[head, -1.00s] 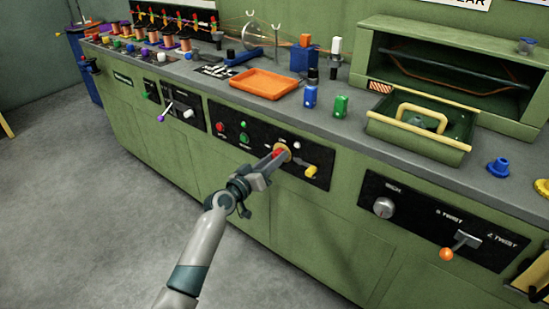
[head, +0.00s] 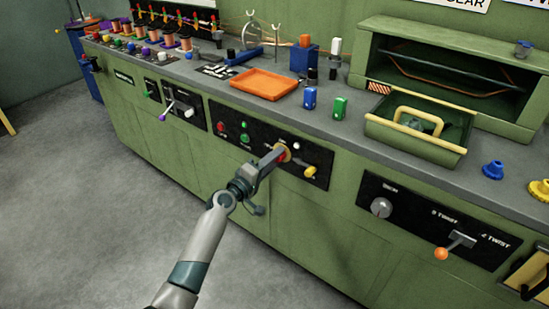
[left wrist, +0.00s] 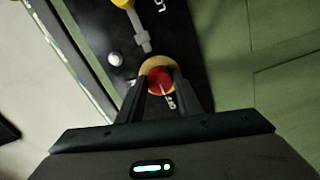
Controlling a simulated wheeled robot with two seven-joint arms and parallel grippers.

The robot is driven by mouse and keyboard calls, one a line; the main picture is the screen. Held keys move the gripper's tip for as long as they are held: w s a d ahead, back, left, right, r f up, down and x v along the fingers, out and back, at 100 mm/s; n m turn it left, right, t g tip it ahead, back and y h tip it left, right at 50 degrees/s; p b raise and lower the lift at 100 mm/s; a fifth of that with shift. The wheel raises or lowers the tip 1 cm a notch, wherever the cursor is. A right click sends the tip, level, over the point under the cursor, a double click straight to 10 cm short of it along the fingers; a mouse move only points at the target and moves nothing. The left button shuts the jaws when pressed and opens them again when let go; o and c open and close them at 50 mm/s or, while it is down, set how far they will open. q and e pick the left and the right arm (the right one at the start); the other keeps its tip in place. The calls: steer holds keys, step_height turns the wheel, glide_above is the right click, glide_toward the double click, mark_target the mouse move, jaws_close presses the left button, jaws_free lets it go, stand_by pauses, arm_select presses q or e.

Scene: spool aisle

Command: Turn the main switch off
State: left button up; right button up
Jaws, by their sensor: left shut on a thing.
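The main switch (left wrist: 159,81) is a red knob on a yellow round plate (left wrist: 151,63), set in a black panel on the green bench front. In the head view the yellow plate (head: 285,150) shows just beyond my gripper, and the red knob is mostly hidden. My left gripper (head: 279,154) reaches up to the panel and is shut on the red knob. In the left wrist view the two fingers (left wrist: 160,92) stand on either side of the knob. My right gripper is in neither view.
The same panel carries a red button (head: 221,127), green buttons (head: 245,138), a white button (head: 297,145) and a yellow-handled lever (head: 310,171). Above on the bench top are an orange tray (head: 264,84) and a green caddy (head: 418,131). The floor at left is clear.

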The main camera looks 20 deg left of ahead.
arm_select(q)
steer(key=shift+n, duration=0.4)
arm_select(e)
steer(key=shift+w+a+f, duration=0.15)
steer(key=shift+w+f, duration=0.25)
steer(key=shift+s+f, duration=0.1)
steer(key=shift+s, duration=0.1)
arm_select(q)
steer(key=o, duration=1)
steer(key=shift+o, duration=0.2)
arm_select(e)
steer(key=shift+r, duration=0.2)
arm_select(q)
steer(key=shift+s, duration=0.1)
